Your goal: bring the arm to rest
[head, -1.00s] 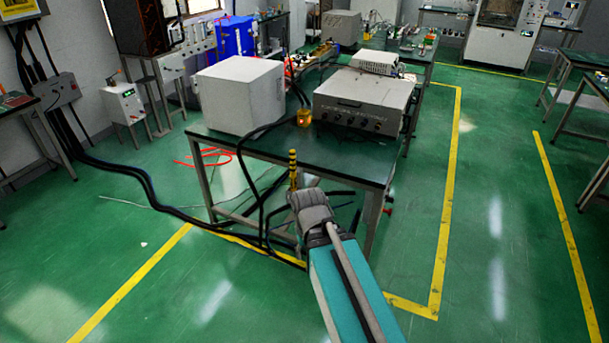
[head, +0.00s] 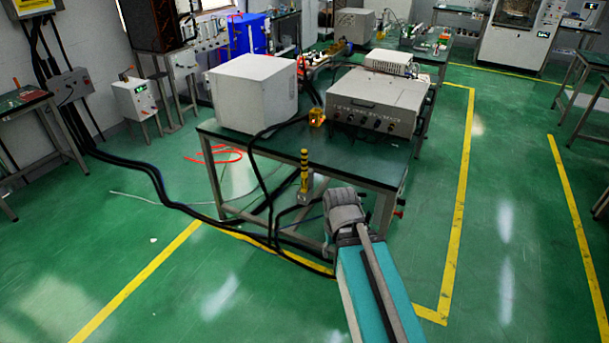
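My arm rises from the bottom of the head view, with a teal link and a grey wrist joint at its upper end. The wrist appears in front of the near right part of the workbench (head: 350,163). My gripper cannot be made out; it seems hidden beyond the wrist. Whether it holds anything does not show.
A white box (head: 250,92) and a grey instrument (head: 375,105) stand on the workbench. A yellow-black striped post (head: 304,170) is left of the wrist. Black cables (head: 160,190) run along the floor. Green floor (head: 500,220) is clear at right.

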